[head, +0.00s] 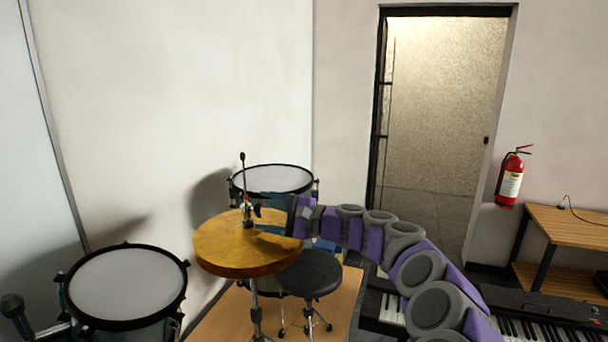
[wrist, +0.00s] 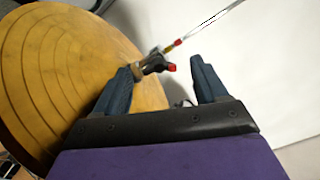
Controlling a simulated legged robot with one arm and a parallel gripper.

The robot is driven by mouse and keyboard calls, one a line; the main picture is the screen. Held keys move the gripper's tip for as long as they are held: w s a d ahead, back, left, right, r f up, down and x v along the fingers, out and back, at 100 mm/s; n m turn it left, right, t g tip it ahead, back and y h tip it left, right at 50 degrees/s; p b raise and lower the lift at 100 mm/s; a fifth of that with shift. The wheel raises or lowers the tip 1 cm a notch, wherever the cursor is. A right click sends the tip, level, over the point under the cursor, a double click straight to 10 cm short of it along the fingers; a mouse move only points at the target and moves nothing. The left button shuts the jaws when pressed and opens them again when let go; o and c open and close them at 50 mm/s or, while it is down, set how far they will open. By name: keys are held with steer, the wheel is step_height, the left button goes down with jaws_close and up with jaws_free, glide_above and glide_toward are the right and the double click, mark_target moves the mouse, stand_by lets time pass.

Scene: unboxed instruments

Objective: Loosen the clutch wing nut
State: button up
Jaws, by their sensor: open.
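The gold hi-hat cymbals (head: 222,246) sit on a stand with an upright rod (head: 243,175). The clutch (head: 247,212) is on the rod just above the top cymbal. In the wrist view, the clutch's dark wing nut (wrist: 153,63) shows with a red tip, between the fingertips of my gripper (wrist: 166,66). The blue fingers are spread apart, and the left one is close to the dark part. I cannot tell whether it touches. In the head view, my gripper (head: 265,211) reaches in from the right, just above the cymbal, and the fingers are partly hard to make out.
A drum (head: 128,285) stands at the left and another (head: 272,179) behind the cymbals. A black stool (head: 308,273) is close below my arm. A keyboard (head: 540,318) and wooden desk (head: 575,228) are at the right. The wall is close behind.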

steer(key=shift+v, duration=3.05)
steer(key=s+a+n+g+h+b, duration=0.2)
steer(key=s+a+n+g, duration=0.25)
steer(key=s, duration=0.75)
steer(key=s+a+f+n+g+h, duration=0.15)
steer(key=s+f+n+h, duration=0.3)
steer(key=s, duration=0.85)
steer(key=s+d+f+g+h+b, duration=0.2)
steer(key=s+d+f+h, duration=0.8)
steer(key=s+d+f, duration=1)
steer(key=s+d+b, duration=0.1)
steer(key=s+d, duration=0.1)
steer(key=s, duration=0.2)
steer(key=shift+d+f, duration=0.2)
steer(key=shift+d, duration=0.15)
